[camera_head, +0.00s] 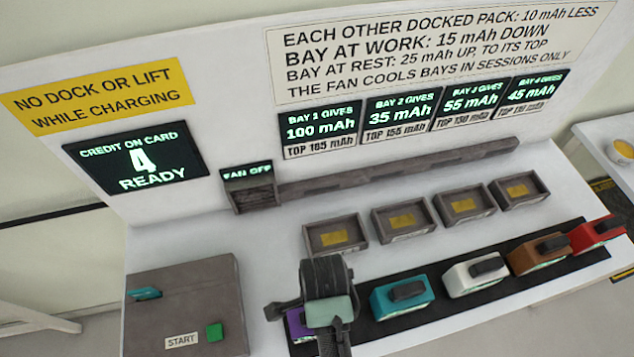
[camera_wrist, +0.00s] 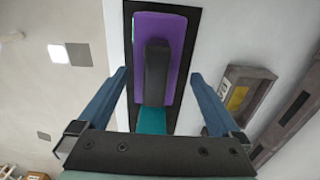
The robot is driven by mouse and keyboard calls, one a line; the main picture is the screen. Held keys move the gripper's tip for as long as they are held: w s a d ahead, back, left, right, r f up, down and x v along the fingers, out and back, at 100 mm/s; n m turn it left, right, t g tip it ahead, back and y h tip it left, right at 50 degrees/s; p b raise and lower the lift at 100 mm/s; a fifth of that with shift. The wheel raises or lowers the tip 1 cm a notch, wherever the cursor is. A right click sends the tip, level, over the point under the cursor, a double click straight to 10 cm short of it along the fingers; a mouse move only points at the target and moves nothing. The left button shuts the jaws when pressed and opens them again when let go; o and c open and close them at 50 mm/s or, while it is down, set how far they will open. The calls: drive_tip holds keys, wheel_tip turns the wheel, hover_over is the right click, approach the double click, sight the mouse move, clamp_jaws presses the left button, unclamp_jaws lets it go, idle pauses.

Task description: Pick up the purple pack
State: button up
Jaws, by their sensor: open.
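The purple pack (camera_head: 297,324) lies at the left end of the black mat (camera_head: 384,335), mostly hidden behind my gripper in the head view. In the wrist view the purple pack (camera_wrist: 178,55) shows from above, with a dark handle (camera_wrist: 156,72) along its middle. My gripper (camera_wrist: 160,90) is open, with one blue-grey finger on each side of the pack's near end. Nothing is between the fingers in its grip. I cannot tell how high the fingers are above the pack. In the head view my gripper (camera_head: 327,310) is over the mat's left end.
Teal (camera_head: 402,297), white (camera_head: 473,275), brown (camera_head: 541,255) and red (camera_head: 597,234) packs stand in a row to the right. Several empty bays (camera_head: 335,235) are behind them. A grey box with a green START button (camera_head: 214,333) stands at left. The screen (camera_head: 136,163) reads 4 READY.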

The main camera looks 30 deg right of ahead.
drive_tip(key=shift+s+a+f, duration=0.15)
drive_tip(key=shift+s+f, duration=0.05)
drive_tip(key=shift+f, duration=0.25)
drive_tip(key=f, duration=0.1)
drive_tip(key=f+p, duration=0.1)
drive_tip(key=f, duration=0.1)
drive_tip(key=shift+a+f, duration=0.25)
drive_tip(key=shift+a, duration=0.15)
drive_tip(key=shift+f, duration=0.5)
drive_tip(key=shift+w, duration=0.1)
clamp_jaws()
